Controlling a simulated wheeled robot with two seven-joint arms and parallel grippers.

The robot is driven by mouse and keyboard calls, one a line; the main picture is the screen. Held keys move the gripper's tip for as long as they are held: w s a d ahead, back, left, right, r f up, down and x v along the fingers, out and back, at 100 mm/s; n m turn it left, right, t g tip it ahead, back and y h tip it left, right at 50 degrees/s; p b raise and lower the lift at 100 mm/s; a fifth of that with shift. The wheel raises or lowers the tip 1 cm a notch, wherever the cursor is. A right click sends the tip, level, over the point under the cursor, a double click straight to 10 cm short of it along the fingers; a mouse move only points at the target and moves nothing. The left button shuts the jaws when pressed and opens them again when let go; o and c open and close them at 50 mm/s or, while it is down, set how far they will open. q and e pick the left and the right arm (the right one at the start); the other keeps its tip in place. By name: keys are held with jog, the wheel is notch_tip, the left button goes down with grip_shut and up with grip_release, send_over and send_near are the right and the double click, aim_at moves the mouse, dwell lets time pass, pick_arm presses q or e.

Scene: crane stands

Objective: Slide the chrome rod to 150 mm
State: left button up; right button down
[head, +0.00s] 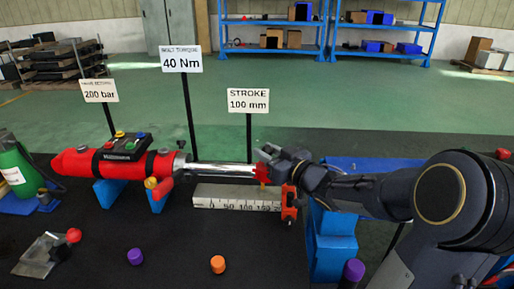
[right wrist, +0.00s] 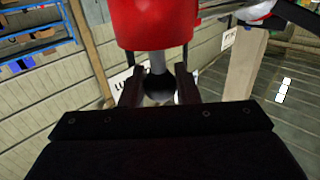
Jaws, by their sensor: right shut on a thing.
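The chrome rod (head: 222,170) sticks out to the right from the red cylinder (head: 110,165). A red end piece (head: 262,172) sits at its right end. A pale scale (head: 225,198) lies below the rod, and the red piece appears roughly above its 150 mark. My right gripper (head: 275,165) is at the rod's right end and shut. In the right wrist view its fingers (right wrist: 158,90) are shut around a dark ball (right wrist: 158,84) on a grey stem under a red body (right wrist: 155,22). The exact grip is partly hidden. My left gripper is not in view.
The stroke sign (head: 248,100) reads 100 mm; others read 40 Nm (head: 181,59) and 200 bar (head: 99,90). A purple knob (head: 135,256) and an orange knob (head: 217,264) are on the dark bench front. A blue stand (head: 333,245) is below my right arm.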

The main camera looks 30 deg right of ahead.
jog(key=shift+d, duration=0.1)
jog(key=c, duration=1.1)
grip_release()
jog(key=s, duration=0.5)
jog(key=s+d, duration=0.1)
jog(key=s, duration=0.1)
jog(key=shift+s, duration=0.35)
